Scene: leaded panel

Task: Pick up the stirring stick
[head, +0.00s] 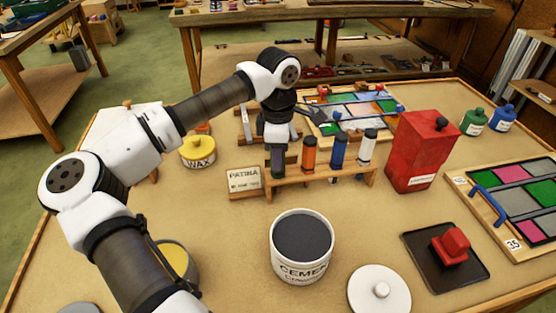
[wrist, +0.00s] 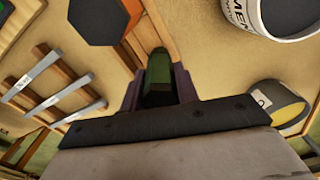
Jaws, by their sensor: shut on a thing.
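My gripper (head: 277,158) is at the left end of a low wooden rack (head: 330,177). It is shut on a green upright piece, which shows between the fingers in the wrist view (wrist: 158,75). The piece's lower end seems to be at the rack; I cannot tell whether it is clear of it. Orange (head: 309,153), blue (head: 338,150) and white (head: 367,148) pieces stand along the same rack. I cannot identify any of these, or anything else, surely as the stirring stick.
An open cement tub (head: 300,268) stands in front of the rack. A patina card (head: 244,181) and yellow wax tin (head: 198,157) are to the left. A tall red can (head: 420,150) is right. A black tray (head: 415,240) lies front right.

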